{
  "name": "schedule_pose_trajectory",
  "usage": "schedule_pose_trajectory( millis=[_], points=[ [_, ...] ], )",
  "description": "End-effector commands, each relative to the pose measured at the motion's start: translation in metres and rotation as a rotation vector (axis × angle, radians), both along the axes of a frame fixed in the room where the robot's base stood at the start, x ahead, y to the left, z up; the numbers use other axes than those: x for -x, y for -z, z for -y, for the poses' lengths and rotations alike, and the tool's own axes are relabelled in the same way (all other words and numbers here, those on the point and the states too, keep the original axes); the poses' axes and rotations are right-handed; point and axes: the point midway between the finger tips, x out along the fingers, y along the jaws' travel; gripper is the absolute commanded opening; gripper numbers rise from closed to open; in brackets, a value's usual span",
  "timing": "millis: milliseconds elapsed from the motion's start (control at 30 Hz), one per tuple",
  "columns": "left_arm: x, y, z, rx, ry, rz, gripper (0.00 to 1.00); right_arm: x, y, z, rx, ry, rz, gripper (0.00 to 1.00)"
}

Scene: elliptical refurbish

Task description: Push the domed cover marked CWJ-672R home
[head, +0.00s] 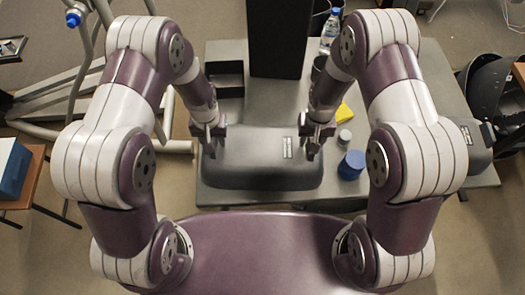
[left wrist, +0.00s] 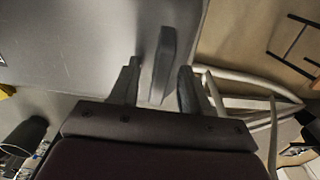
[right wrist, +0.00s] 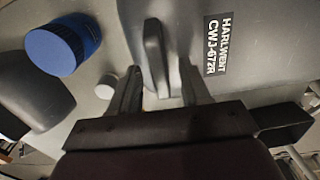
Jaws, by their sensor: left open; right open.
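The domed cover marked CWJ-672R (head: 262,172) is a grey, rounded shell near the front of the grey table in the head view. Its label (right wrist: 217,45) reads HARLWENT CWJ-672R in the right wrist view. My left gripper (left wrist: 158,78) is open, its fingers on either side of an upright grey tab (left wrist: 163,62) at the cover's left end. My right gripper (right wrist: 160,85) is open, its fingers on either side of a similar tab (right wrist: 156,55) at the right end. I cannot tell whether the fingers touch the tabs. The cover's underside is hidden.
A black open box (head: 222,76) and a dark column (head: 280,40) are behind. Another grey domed cover (head: 468,143) lies at the table's right.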

Motion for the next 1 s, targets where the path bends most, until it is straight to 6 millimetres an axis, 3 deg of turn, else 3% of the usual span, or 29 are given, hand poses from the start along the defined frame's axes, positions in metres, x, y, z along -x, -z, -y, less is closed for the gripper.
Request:
schedule_pose_trajectory(
  millis=[367, 500, 867, 1000],
  points=[
    [0.000, 0.005, 0.000, 0.000, 0.000, 0.002, 0.47, 0.000, 0.005, 0.000, 0.000, 0.000, 0.001, 0.47],
    [0.000, 0.005, 0.000, 0.000, 0.000, 0.001, 0.01, 0.000, 0.005, 0.000, 0.000, 0.000, 0.001, 0.01],
    [-0.001, 0.003, 0.000, 0.000, 0.000, 0.002, 0.00, -0.001, 0.003, 0.000, 0.000, 0.000, 0.002, 0.00],
    [-0.001, -0.010, 0.000, 0.000, 0.000, 0.003, 0.00, -0.001, -0.010, 0.000, 0.000, 0.000, 0.003, 0.00]
  ],
)
